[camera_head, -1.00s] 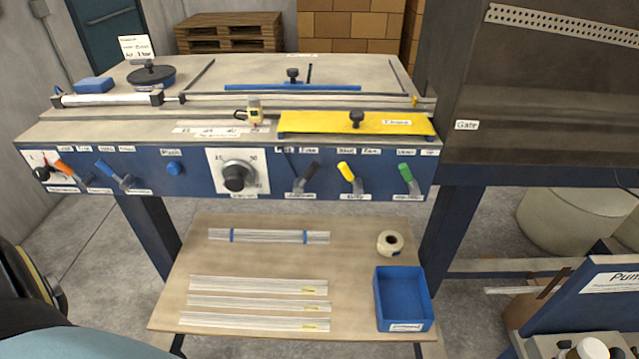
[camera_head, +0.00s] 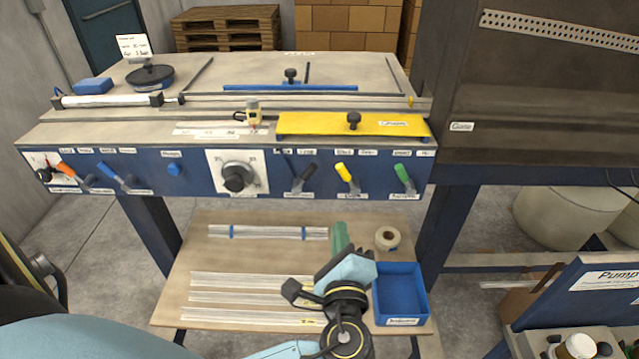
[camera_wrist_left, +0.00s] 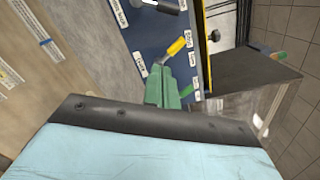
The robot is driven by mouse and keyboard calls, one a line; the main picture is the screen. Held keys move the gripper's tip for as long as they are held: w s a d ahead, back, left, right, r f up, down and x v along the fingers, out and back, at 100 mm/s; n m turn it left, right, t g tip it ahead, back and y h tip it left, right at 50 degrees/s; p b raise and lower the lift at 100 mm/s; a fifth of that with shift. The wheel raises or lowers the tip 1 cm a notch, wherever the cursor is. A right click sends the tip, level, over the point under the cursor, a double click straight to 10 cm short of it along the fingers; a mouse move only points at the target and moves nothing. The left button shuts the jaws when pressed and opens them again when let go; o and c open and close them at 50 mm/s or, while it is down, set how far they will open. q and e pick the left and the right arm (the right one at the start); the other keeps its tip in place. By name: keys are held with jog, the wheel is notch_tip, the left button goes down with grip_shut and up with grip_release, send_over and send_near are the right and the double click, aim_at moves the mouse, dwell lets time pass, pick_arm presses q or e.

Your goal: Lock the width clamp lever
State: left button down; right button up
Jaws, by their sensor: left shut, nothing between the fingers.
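The machine's blue front panel (camera_head: 200,183) carries several levers. In the head view a black lever (camera_head: 306,177), a yellow lever (camera_head: 345,173) and a green lever (camera_head: 404,177) stand right of the dial, all tilted. Their small labels are too blurred to tell which is the width clamp. My left gripper (camera_head: 340,230), with green fingers, is shut and empty above the lower shelf, below the panel. It also shows in the wrist view (camera_wrist_left: 160,78). My right gripper is not in view.
An orange lever (camera_head: 68,170) and a blue lever (camera_head: 113,174) are at the panel's left. The dial (camera_head: 236,177) sits mid-panel. The lower shelf (camera_head: 195,250) holds clear strips, a tape roll (camera_head: 387,238) and a blue bin (camera_head: 400,290). A yellow plate (camera_head: 310,125) lies on top.

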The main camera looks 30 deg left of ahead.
aim_at(306, 174)
pick_arm(q)
jog(key=shift+r, duration=0.1)
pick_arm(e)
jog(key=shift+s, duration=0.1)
pick_arm(q)
jog(key=shift+w+a+r+p, duration=0.4)
jog(key=shift+w+a, duration=0.8)
jog(key=shift+a, duration=0.3)
jog(key=shift+w+a+r+p, duration=0.3)
jog(key=shift+w+a+p, duration=0.1)
jog(key=shift+w+a, duration=0.95)
jog(key=shift+w+a+r+p, duration=0.4)
jog(key=shift+w+a, duration=0.65)
jog(key=shift+a, duration=0.55)
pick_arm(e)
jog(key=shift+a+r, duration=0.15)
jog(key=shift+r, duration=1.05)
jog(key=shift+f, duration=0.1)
